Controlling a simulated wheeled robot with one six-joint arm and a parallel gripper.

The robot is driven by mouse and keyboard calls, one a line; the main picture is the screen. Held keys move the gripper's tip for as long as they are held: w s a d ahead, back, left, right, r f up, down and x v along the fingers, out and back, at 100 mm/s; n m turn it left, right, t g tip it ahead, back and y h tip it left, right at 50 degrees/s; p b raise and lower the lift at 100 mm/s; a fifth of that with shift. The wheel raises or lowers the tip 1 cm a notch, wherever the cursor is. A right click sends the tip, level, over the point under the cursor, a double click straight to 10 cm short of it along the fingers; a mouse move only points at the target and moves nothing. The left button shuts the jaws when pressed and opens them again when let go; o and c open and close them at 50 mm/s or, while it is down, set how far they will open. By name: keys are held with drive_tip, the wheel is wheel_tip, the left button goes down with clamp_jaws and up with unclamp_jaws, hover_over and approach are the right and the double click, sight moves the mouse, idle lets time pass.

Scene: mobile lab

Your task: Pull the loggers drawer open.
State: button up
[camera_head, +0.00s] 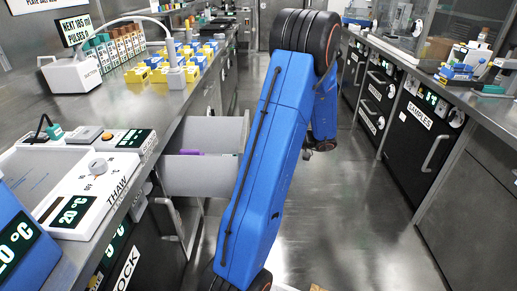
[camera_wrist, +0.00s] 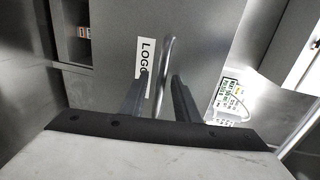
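The loggers drawer (camera_head: 200,176) is a grey open-topped box standing well out from the left counter, with a purple item (camera_head: 190,152) inside. My blue arm hides its front end in the head view. The wrist view shows a grey front (camera_wrist: 205,35) with a partly hidden label (camera_wrist: 145,55) reading "LOG…", and an upright metal bar handle (camera_wrist: 167,55). My gripper (camera_wrist: 160,76) has one dark finger on each side of the bar. The fingers look apart, with gaps showing beside the bar. The fingertips are hidden in the head view.
The left counter carries a thaw unit (camera_head: 90,195) and yellow and blue racks (camera_head: 160,72). A cabinet handle (camera_head: 180,232) sticks out below the drawer. Dark cabinets (camera_head: 415,120) line the right side. The floor (camera_head: 350,220) between is clear.

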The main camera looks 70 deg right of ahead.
drive_tip(key=v, duration=1.7)
drive_tip(key=shift+d+f, duration=0.1)
